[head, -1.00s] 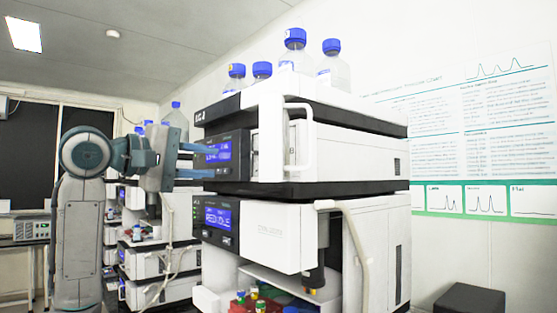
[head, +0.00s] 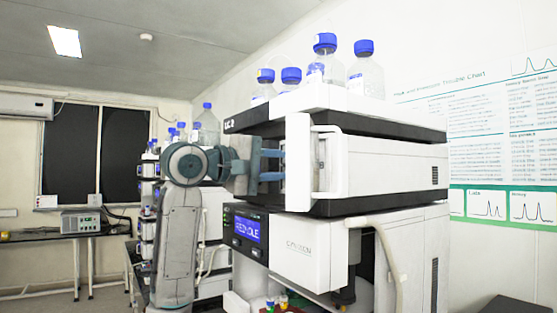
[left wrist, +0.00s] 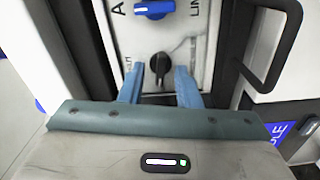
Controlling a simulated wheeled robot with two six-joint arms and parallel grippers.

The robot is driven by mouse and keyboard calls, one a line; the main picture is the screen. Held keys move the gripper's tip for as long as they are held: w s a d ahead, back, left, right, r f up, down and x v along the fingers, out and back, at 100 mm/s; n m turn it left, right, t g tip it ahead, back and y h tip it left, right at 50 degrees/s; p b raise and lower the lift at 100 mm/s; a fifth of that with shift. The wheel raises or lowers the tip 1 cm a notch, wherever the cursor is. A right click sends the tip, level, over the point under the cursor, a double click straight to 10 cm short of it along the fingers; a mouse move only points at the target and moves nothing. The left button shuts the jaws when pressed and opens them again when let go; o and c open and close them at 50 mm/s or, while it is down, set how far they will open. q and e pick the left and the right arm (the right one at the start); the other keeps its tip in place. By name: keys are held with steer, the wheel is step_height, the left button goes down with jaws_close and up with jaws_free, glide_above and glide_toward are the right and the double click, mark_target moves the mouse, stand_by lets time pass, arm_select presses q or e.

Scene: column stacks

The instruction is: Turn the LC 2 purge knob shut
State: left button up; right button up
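The LC 2 stack (head: 375,165) stands right of centre in the head view, its label on the top module. In the left wrist view a black knob (left wrist: 160,66) sits on a light, scuffed panel, its pointer roughly upright. A blue knob (left wrist: 154,10) with a white pointer lies above it, pointer roughly sideways. Partly cut-off lettering flanks it; no label reads as purge. My left gripper (left wrist: 158,76) is open, its blue fingers on either side of the black knob with visible gaps. The left gripper in the head view (head: 272,165) reaches behind the white front. My right gripper is out of view.
A white handle (head: 330,160) stands out on the module's front near my left gripper; a dark handle (left wrist: 285,50) shows in the wrist view. A pale tube (head: 385,250) hangs below. Blue-capped bottles (head: 325,65) stand on top. A side table (head: 70,235) is far left.

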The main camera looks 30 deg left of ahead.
arm_select(q)
steer(key=shift+w+d, duration=0.1)
steer(key=shift+w, duration=0.05)
steer(key=c, duration=0.6)
jaws_close()
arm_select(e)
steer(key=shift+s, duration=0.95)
